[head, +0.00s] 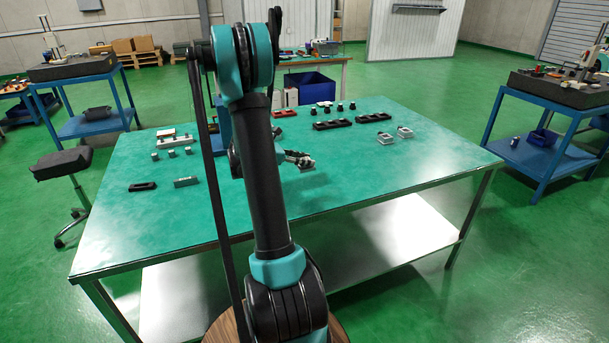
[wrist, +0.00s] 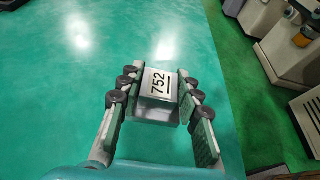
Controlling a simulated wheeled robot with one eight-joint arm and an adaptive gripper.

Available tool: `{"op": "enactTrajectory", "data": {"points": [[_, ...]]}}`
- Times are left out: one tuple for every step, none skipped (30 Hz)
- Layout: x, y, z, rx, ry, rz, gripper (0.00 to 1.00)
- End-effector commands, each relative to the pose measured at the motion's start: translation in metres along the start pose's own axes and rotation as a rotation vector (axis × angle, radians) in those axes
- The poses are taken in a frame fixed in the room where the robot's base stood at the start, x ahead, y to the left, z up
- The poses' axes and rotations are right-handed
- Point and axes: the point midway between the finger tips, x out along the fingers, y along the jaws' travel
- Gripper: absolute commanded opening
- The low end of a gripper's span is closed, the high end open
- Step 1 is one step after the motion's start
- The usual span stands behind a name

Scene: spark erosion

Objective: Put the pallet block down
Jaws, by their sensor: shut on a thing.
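The pallet block (wrist: 157,84), a light metal block with a white face marked 752, sits between the two fingers of my gripper (wrist: 160,95) in the wrist view. The fingers are shut on it from both sides. In the head view my gripper (head: 297,157) is over the middle of the green-topped table (head: 350,180), with the grey block (head: 307,164) at its tip. I cannot tell whether the block touches the table top. My own arm hides part of the table behind it.
Two grey-white pieces (head: 385,138) lie to the right, and black holders (head: 332,124) stand farther back. Small blocks (head: 186,182) and a black tray (head: 142,187) lie to the left. A blue bin (head: 310,88) is behind.

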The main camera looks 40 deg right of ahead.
Motion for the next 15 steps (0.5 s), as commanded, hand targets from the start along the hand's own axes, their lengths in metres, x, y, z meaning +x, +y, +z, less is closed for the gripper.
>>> {"op": "enactTrajectory", "data": {"points": [[0.004,0.000,-0.009,0.000,-0.001,0.000,0.00],[0.005,0.000,-0.013,0.000,-0.001,0.000,0.00],[0.007,0.000,-0.017,0.000,-0.001,0.000,0.00],[0.008,0.000,-0.020,0.000,-0.001,0.000,0.00],[0.009,0.000,-0.022,0.000,-0.001,0.000,0.00],[0.010,0.000,-0.025,0.000,-0.001,0.000,0.00],[0.011,0.000,-0.026,0.000,-0.001,0.000,0.00],[0.011,0.000,-0.027,0.000,-0.001,0.000,0.00],[0.012,0.000,-0.028,0.000,-0.001,0.000,0.00],[0.012,0.000,-0.029,0.000,-0.001,0.000,0.00],[0.013,0.000,-0.031,0.000,-0.001,0.000,0.00],[0.014,0.000,-0.034,0.000,-0.001,0.000,0.00],[0.015,0.000,-0.036,0.000,-0.001,0.000,0.00],[0.016,0.000,-0.039,0.000,-0.001,0.000,0.00],[0.018,0.000,-0.044,0.000,-0.001,0.000,0.00]]}}
